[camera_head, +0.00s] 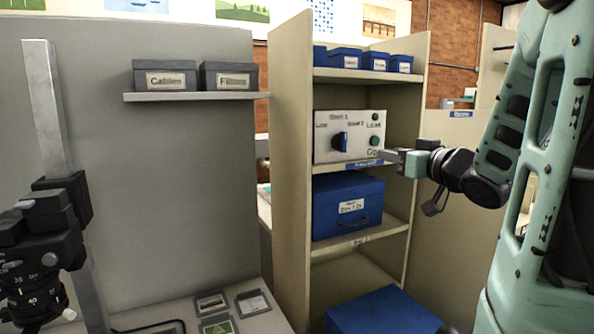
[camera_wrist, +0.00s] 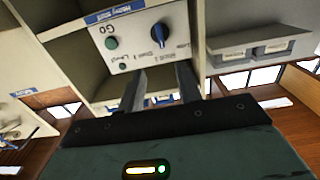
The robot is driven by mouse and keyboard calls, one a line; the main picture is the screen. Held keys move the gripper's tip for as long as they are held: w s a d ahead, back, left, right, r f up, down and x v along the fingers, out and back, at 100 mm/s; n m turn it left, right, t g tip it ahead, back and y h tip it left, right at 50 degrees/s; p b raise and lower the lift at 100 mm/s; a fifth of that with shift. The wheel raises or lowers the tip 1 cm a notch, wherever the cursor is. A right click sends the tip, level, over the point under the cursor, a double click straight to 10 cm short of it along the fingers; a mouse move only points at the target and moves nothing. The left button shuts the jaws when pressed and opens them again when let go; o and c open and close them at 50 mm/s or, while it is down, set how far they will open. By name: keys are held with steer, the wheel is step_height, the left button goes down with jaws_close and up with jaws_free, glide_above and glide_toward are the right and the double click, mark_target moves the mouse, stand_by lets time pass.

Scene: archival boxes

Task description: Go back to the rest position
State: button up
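My gripper (camera_head: 384,154) is in front of the shelf unit, near the right edge of a white control panel (camera_head: 335,149) and close to its green Go button. I cannot tell whether it touches the panel. In the wrist view, my gripper (camera_wrist: 160,84) shows two fingers apart with nothing between them. The panel (camera_wrist: 138,42) appears upside down beyond the fingers, with a blue knob (camera_wrist: 161,35) and a green button (camera_wrist: 112,43). My arm extends in from the right of the head view.
A large blue box (camera_head: 335,207) stands on the shelf below the panel, and another blue box (camera_head: 385,312) is lower down. Small blue boxes (camera_head: 346,59) line the top shelf. Dark labelled boxes (camera_head: 165,76) sit on a wall shelf at left. A camera (camera_head: 38,245) on a column stands at far left.

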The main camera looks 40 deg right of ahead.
steer(key=w+a+f+n+g+y+p, duration=0.25)
steer(key=w+a+f+g, duration=0.2)
steer(key=w+a, duration=0.6)
steer(key=s+a+f+n+g+y+p, duration=0.1)
steer(key=a+f+g, duration=0.15)
steer(key=a, duration=0.55)
steer(key=a+f+n+g+y+p, duration=0.1)
steer(key=a+f, duration=0.2)
steer(key=a, duration=0.4)
steer(key=s+a+f+n+g+p, duration=0.3)
steer(key=s+a+n+g, duration=0.3)
steer(key=s+a, duration=1.3)
steer(key=s+f+g, duration=0.1)
steer(key=s+g, duration=0.2)
steer(key=shift+s+f, duration=0.15)
steer(key=shift+s, duration=0.05)
steer(key=shift+y, duration=0.25)
